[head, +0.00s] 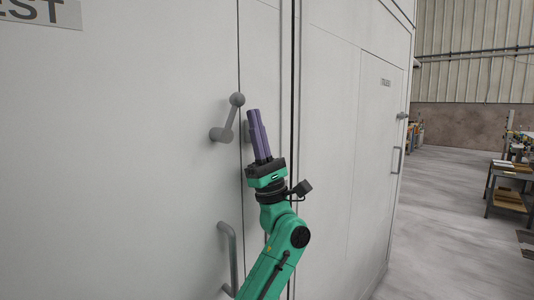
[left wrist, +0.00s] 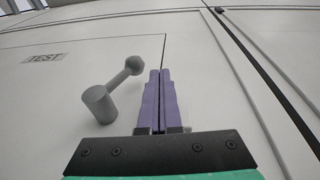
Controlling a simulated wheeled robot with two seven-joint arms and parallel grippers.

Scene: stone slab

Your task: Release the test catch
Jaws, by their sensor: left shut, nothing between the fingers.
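The test catch (head: 230,118) is a grey lever on the white cabinet door, with a round hub at its lower left and a ball knob at its upper right. In the left wrist view the catch (left wrist: 122,77) stands left of my fingers, below a TEST plate (left wrist: 44,58). My left gripper (head: 253,112) has purple fingers shut together with nothing between them. It also shows in the left wrist view (left wrist: 160,73). Its tips are just right of the ball knob in both views; I cannot tell whether they touch it. My right gripper is not in view.
A vertical bar handle (head: 232,255) sits on the door below the catch. A dark vertical seam (head: 292,60) runs right of my gripper. Another door with a handle (head: 396,160) is further right. Open floor and a workbench (head: 512,176) lie at the far right.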

